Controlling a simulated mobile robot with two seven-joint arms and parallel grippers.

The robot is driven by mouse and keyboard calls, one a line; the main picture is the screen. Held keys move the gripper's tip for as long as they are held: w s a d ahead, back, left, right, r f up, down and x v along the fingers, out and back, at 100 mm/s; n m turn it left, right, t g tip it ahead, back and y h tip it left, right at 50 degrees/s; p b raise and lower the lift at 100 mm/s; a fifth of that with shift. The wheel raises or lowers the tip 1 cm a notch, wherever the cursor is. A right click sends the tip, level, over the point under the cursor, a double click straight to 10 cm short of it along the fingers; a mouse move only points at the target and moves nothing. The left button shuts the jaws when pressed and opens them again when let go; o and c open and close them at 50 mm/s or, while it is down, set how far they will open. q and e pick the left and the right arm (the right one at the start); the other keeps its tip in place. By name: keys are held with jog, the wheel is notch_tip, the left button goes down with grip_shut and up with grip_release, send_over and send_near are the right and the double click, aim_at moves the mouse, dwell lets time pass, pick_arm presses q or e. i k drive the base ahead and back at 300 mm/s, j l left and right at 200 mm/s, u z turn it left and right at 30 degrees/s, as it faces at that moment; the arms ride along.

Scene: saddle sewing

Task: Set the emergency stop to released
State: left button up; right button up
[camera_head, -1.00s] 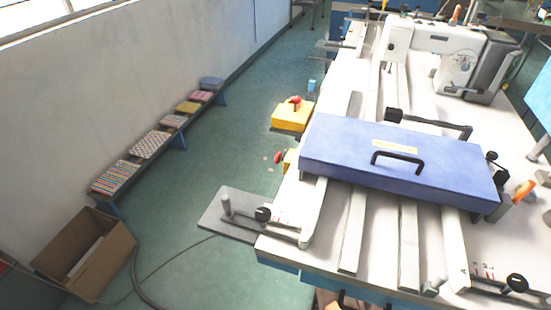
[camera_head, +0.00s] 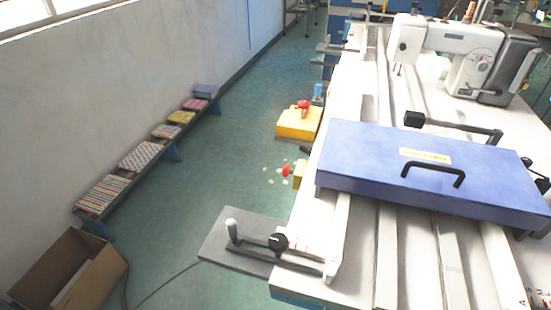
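A yellow box (camera_head: 297,126) with a red button (camera_head: 303,104) on top is at the left side of the long table. Below it in the picture, a second red knob (camera_head: 287,170) shows beside a smaller yellow part (camera_head: 300,174), partly hidden by the table edge. Both look like emergency stops; I cannot tell which one the task means. They are too small to tell whether either is pressed or released. Neither of my grippers is in view.
The white table (camera_head: 360,270) bears a blue lidded case (camera_head: 380,165) with a black handle and a sewing machine (camera_head: 450,45). A grey plate (camera_head: 225,242) juts out at its left. A low bench (camera_head: 170,150) and cardboard box (camera_head: 65,270) line the wall.

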aim_at(287, 170)
jog(key=i+j+z, duration=0.7)
jog(key=j, duration=0.15)
jog(key=k, duration=0.1)
